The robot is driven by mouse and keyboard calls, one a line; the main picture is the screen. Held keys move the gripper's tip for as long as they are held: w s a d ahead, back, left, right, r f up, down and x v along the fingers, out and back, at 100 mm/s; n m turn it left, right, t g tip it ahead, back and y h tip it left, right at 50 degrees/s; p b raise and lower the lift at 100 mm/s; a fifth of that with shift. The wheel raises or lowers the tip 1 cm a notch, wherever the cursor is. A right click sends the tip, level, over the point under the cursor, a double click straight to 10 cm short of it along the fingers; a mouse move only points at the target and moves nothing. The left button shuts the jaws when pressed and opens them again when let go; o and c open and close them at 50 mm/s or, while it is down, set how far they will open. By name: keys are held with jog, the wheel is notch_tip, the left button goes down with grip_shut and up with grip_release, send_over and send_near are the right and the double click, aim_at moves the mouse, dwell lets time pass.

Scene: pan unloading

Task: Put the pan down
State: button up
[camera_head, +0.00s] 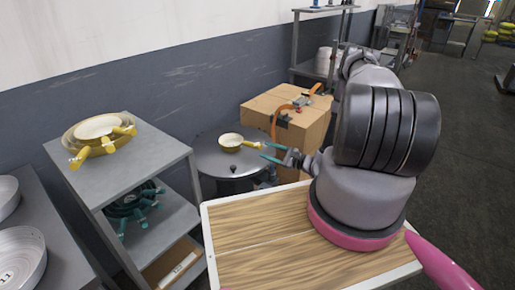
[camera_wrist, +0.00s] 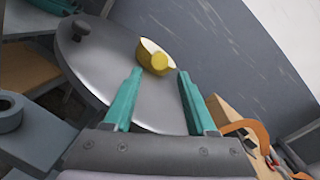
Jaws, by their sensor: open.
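The small pan (camera_head: 229,140), cream inside with a yellow handle, sits on a round grey metal table (camera_head: 210,160). Its handle points right, toward my gripper (camera_head: 265,151). My gripper is open, with its teal fingers spread at the table's right side. In the wrist view the pan (camera_wrist: 148,45) shows beyond the fingertips, with the handle end facing the camera. My gripper (camera_wrist: 158,73) has nothing clamped between its fingers there. The handle end lies just ahead of the gap; I cannot tell whether it touches a finger.
A dark knob (camera_head: 234,168) stands on the round table near the pan. A cardboard box (camera_head: 302,127) with orange-handled tools on top stands close right of my gripper. A grey shelf (camera_head: 150,147) at left holds yellow pans (camera_head: 99,128) on top and teal pans (camera_head: 130,200) below.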

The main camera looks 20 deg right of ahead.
jog(key=v, duration=0.4)
jog(key=s+a+r+n+g, duration=0.1)
jog(key=a+r+n+g, duration=0.25)
jog(key=r, duration=0.65)
jog(key=s+a+r+n+g, duration=0.15)
jog(key=r+n+g, duration=0.3)
jog(key=r, duration=0.45)
jog(key=a+r+n+g, duration=0.3)
jog(key=r+n+g, duration=0.1)
jog(key=r, duration=0.6)
jog(key=s+r+n+t+h, duration=0.2)
jog(key=s+r+h, duration=0.3)
jog(key=s+r, duration=0.5)
jog(key=s+d+r+n+t+h, duration=0.1)
jog(key=s+r+t+h, duration=0.3)
jog(key=s+r, duration=0.6)
notch_tip(320, 180, up, 5)
jog(key=shift+s+d+f+n+h, duration=0.25)
jog(key=shift+n+h, duration=0.35)
jog(key=shift+n, duration=0.2)
